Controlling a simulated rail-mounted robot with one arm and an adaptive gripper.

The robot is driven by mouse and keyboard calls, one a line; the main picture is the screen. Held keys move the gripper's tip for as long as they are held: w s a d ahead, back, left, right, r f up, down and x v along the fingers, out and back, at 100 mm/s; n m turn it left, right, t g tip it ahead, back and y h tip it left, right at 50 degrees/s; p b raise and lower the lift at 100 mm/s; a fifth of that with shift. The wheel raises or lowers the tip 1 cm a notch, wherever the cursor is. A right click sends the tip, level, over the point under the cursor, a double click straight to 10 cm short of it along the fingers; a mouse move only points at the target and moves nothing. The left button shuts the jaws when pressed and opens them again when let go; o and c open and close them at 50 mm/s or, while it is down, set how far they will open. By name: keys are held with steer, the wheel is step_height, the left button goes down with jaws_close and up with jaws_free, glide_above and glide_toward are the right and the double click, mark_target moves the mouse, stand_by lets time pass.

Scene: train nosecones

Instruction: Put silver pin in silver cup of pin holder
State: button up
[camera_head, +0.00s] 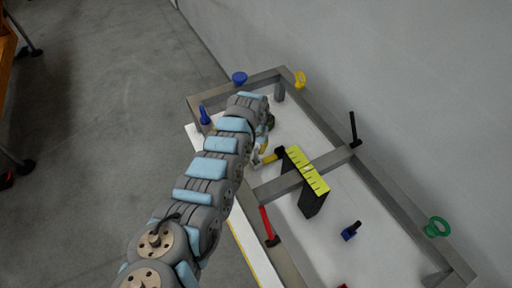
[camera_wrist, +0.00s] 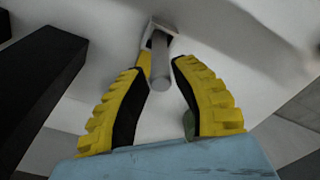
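In the wrist view my gripper (camera_wrist: 160,68) has two yellow-and-black fingers spread apart. A grey cylinder (camera_wrist: 160,65), which looks like the silver pin, stands between the fingertips with visible gaps on both sides. Its far end meets a small light square piece (camera_wrist: 164,27). In the head view my arm hides most of my gripper, and the pin cannot be made out there. A black stand with a notched yellow top (camera_head: 307,170) is just right of my gripper; I cannot tell whether it is the pin holder. No silver cup is clearly visible.
A grey metal frame (camera_head: 360,175) borders the white surface (camera_head: 375,245). A red-and-black piece (camera_head: 268,227) and blue piece (camera_head: 351,231) lie nearer.

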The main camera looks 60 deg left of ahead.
stand_by(0.3)
steer(key=shift+s+d+r, duration=0.1)
steer(key=shift+r, duration=2.2)
steer(key=shift+s+d+r, duration=0.1)
steer(key=shift+r, duration=2.2)
steer(key=shift+s+r, duration=0.15)
steer(key=shift+r, duration=1.35)
